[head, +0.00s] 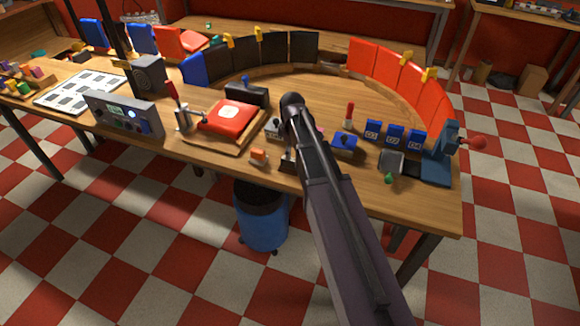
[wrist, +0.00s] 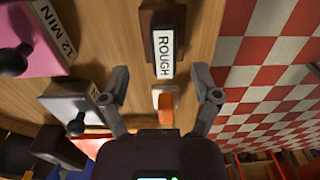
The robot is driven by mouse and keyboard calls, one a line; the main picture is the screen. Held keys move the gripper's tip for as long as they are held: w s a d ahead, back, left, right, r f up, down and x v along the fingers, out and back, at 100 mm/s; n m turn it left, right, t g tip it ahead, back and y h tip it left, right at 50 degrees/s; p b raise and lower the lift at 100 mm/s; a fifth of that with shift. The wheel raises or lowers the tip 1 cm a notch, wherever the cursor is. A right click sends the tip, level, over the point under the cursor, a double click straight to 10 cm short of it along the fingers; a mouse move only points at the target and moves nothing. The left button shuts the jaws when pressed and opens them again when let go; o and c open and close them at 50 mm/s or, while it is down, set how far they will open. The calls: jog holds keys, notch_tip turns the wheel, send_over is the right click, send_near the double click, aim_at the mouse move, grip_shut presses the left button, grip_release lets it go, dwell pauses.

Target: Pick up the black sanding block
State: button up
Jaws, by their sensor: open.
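A dark block with a white label reading ROUGH (wrist: 163,45) lies on the wooden table in the wrist view, at top centre; it looks like the black sanding block. In the head view a small dark block (head: 287,166) near the table's front edge appears to be the same one, partly hidden by my arm. My arm hides most of the gripper in the head view.
An orange piece on a white base (wrist: 165,105) shows between the fingers, lower down. A grey knobbed block (wrist: 78,108) is by the left finger, and a pink one (wrist: 30,45) sits farther left. The table's front edge is close on the right, with checkered floor (wrist: 265,65) beyond.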

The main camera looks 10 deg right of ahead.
aim_at(290, 162)
jog(key=f+b, duration=0.3)
jog(key=shift+s+a+f, duration=0.1)
jog(key=shift+a+f, duration=0.1)
jog(key=shift+a, duration=0.15)
jog(key=shift+f+b, duration=0.95)
jog(key=shift+b, duration=0.15)
grip_shut()
